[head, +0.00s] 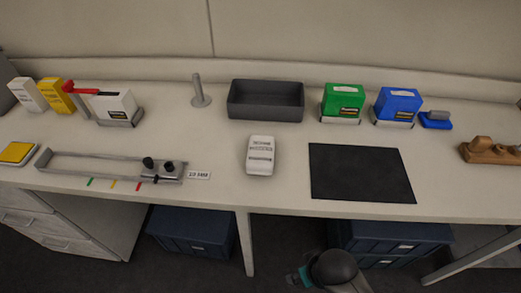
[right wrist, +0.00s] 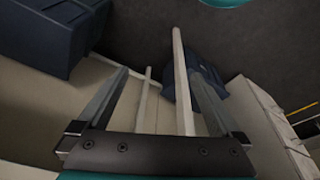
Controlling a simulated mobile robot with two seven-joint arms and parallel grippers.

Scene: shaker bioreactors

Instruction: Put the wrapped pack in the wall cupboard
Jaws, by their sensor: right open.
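The likely wrapped pack is a small white block with printed dark lines (head: 261,155), lying on the bench near its front edge, between the dark tray and the black mat. No wall cupboard shows in either view. My right gripper (right wrist: 158,75) is open and empty in the right wrist view, with bench legs and dark blue bins beyond its fingers. In the head view, part of my right arm shows at the bottom edge, below the bench front and apart from the white block. My left gripper is not in view.
A dark tray (head: 266,114) and grey post (head: 200,92) stand behind the white block. A black mat (head: 361,174) lies to its right, a grey rail fixture (head: 100,166) to its left. Green (head: 343,102) and blue (head: 398,105) boxes stand behind the mat. Blue bins (head: 192,231) sit under the bench.

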